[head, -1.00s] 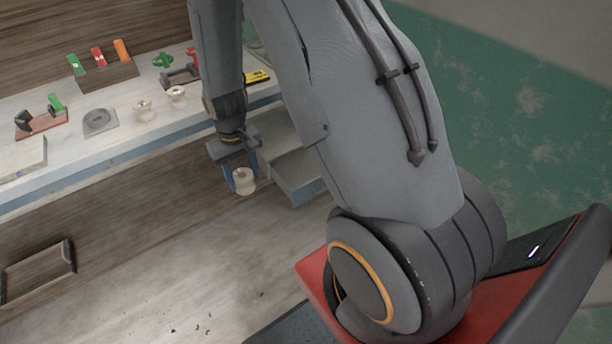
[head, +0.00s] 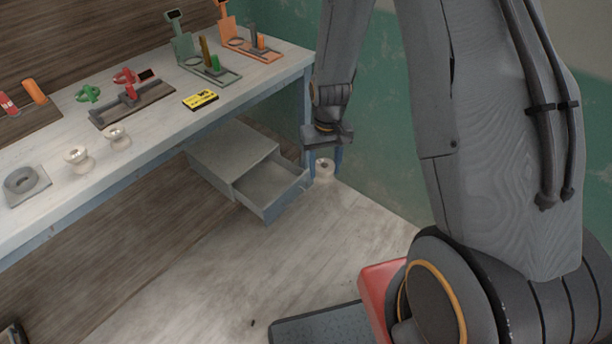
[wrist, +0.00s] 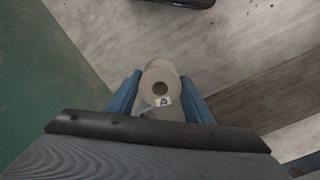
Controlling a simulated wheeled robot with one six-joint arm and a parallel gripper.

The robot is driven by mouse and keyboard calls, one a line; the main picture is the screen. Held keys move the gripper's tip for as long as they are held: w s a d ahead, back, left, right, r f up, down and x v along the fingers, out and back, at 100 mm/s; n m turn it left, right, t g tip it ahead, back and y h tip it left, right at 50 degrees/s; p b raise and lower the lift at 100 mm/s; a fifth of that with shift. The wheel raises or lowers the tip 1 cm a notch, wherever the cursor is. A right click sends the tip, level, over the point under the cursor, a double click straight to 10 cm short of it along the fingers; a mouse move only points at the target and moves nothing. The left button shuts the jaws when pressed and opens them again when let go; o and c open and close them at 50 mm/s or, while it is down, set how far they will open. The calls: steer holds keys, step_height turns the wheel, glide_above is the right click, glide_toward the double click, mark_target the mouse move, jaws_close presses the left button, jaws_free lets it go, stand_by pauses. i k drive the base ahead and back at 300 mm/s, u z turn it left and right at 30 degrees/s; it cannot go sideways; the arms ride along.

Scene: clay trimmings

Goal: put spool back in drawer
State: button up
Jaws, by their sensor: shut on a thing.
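A cream spool (head: 324,170) is between the blue fingers of my gripper (head: 325,162), which is shut on it. In the wrist view the spool (wrist: 160,88) shows its round end with a dark centre hole and a small label. The open drawer (head: 272,192) sticks out from a grey unit under the bench, to the left of my gripper and a little lower in the head view. The part of its inside that shows looks empty. The spool is held to the right of the drawer, apart from it.
A yellow box (head: 200,99), a grey ring on a plate (head: 25,182), and green and orange stands (head: 243,40) are also there. A green wall (head: 400,140) is behind my gripper.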

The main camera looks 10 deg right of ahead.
mark_target(275, 193)
steer(key=z, duration=0.5)
steer(key=i, duration=0.9)
steer(key=u, duration=1.15)
